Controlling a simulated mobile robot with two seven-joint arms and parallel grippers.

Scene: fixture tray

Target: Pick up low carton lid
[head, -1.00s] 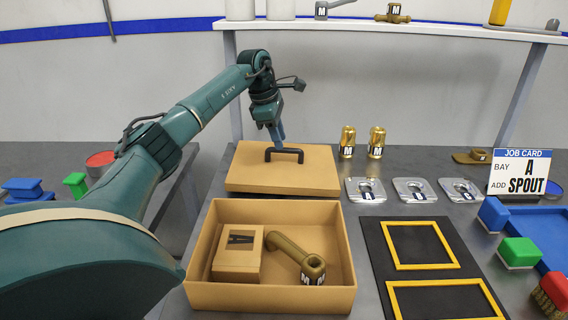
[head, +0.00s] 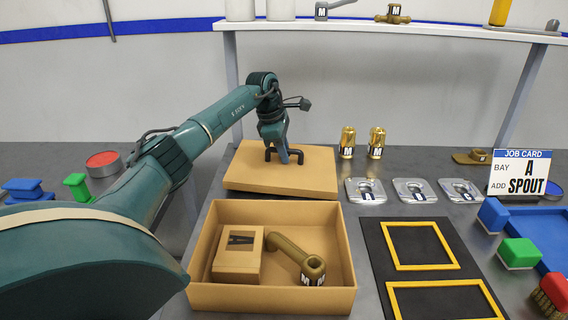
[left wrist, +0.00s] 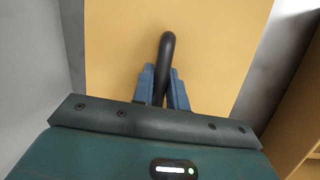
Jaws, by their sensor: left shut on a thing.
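The low carton lid (head: 255,181) is a flat tan panel with a black arched handle (head: 297,153). It lies behind the open carton (head: 200,248) and looks slightly tilted. My left gripper (head: 285,157) is shut on the handle. In the left wrist view the blue fingers (left wrist: 164,85) sit on either side of the black handle (left wrist: 166,50), with the lid's tan top (left wrist: 215,45) below. Part of the handle is hidden behind the fingers. My right gripper is not in view.
The open carton holds a tan box insert (head: 236,265) and a bronze spout (head: 290,252). Two brass cylinders (head: 348,142) and several metal plates (head: 365,191) are right of the lid. A black mat with yellow frames (head: 372,240) lies in front of the plates.

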